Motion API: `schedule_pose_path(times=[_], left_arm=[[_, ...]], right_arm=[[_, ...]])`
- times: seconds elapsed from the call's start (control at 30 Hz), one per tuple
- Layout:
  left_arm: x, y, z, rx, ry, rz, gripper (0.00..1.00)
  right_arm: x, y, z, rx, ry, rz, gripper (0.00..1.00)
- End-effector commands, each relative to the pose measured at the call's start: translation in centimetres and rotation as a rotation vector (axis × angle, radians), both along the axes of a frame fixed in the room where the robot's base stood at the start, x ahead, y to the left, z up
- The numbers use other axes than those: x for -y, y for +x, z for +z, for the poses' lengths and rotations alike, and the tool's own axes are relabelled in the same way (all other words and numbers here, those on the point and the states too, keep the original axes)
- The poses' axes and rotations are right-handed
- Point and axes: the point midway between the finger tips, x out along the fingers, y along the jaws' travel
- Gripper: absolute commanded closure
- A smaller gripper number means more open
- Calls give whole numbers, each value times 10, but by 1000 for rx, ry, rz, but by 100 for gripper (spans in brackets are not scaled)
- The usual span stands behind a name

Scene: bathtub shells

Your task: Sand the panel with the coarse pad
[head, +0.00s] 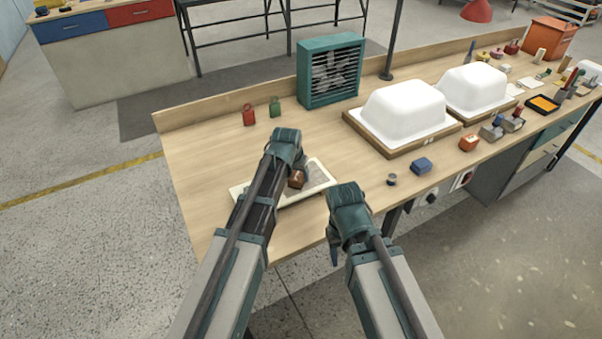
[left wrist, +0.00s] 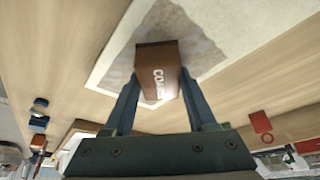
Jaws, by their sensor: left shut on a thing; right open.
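The panel (head: 318,178) is a flat pale sheet with a greyish, mottled middle, lying on the workbench in front of me. It also shows in the left wrist view (left wrist: 110,65). My left gripper (head: 294,172) is over the panel. In the left wrist view its two fingers (left wrist: 158,90) are shut on a brown block, the coarse pad (left wrist: 156,58), with white lettering on its side. The pad (head: 297,179) is at the panel's surface; I cannot tell whether it touches. My right gripper (head: 342,200) is open near the bench's front edge; its fingers are mostly hidden.
Two white tub shells (head: 403,108) (head: 474,88) on wooden boards stand to the right. A teal fan box (head: 331,72) stands at the back. A blue block (head: 421,165), a small round tin (head: 392,180) and an orange block (head: 468,143) lie near the front edge.

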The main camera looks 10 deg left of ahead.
Motion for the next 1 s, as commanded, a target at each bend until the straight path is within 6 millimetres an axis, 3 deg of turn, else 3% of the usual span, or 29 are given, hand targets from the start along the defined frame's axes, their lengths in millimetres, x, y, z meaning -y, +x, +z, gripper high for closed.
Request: schedule_pose_path(times=[1.0], left_arm=[[-40,-29,-1,0,-2,1,87]], right_arm=[[0,0,-1,0,0,0,50]])
